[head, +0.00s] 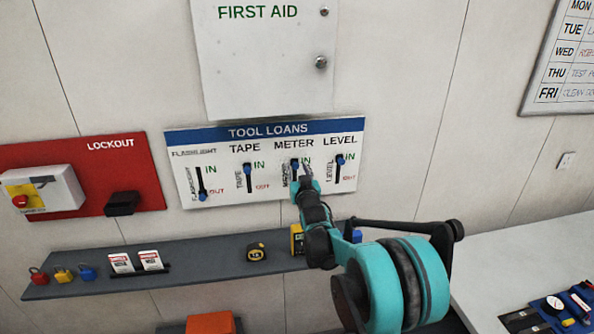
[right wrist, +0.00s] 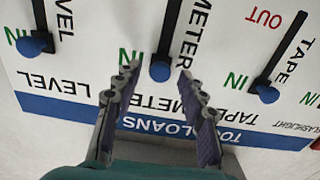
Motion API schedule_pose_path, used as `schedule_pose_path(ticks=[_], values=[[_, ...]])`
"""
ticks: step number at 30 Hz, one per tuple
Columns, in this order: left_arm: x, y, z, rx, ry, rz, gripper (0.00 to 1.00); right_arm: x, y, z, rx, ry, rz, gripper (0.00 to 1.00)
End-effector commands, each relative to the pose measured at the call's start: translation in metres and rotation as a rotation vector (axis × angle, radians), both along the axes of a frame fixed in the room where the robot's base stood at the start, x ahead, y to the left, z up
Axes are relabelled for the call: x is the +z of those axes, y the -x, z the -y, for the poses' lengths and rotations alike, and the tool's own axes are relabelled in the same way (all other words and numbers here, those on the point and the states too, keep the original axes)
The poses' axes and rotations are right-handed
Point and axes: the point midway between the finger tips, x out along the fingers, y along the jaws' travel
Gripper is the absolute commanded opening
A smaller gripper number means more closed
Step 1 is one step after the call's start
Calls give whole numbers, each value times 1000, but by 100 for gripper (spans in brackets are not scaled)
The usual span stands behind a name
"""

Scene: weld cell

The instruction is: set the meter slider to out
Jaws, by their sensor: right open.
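The tool loans board (head: 218,150) hangs on the wall with several vertical sliders. The meter slider's blue knob (head: 294,163) is at the top of its black slot, beside the IN label. In the right wrist view, which shows the board upside down, the same knob (right wrist: 160,72) lies between the fingertips. My right gripper (head: 300,178) is open in front of the meter slot, and it also shows in the right wrist view (right wrist: 158,76). No finger clearly touches the knob. The gripper hides the lower meter slot in the head view. My left gripper is out of view.
The tape knob (head: 247,168) and level knob (head: 340,159) are at IN on either side; the flashlight knob (head: 202,196) is at OUT. Below, a grey shelf (head: 200,270) holds padlocks, tags and a tape measure (head: 256,252). A first aid cabinet (head: 265,70) hangs above.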

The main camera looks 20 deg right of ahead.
Motion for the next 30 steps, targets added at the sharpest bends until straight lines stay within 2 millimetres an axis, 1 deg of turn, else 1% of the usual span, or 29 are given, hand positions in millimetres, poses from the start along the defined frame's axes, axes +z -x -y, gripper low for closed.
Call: schedule_pose_path(ticks=[8,9,11,12,13,14,20,23,26,30], values=[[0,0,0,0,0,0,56,0,-3,1,0,0,-1,41],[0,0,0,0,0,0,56,0,-3,1,0,0,-1,36],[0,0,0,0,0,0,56,0,-3,1,0,0,-1,20],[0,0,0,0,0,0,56,0,-3,1,0,0,-1,10],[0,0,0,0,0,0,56,0,-3,1,0,0,-1,2],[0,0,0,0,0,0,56,0,-3,1,0,0,-1,0],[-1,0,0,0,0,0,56,-1,-3,0,0,0,-1,0],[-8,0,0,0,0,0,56,-10,-3,0,0,0,-1,0],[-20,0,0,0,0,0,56,-26,-3,0,0,-1,-1,0],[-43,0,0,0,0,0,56,-59,-3,0,0,-1,-1,0]])
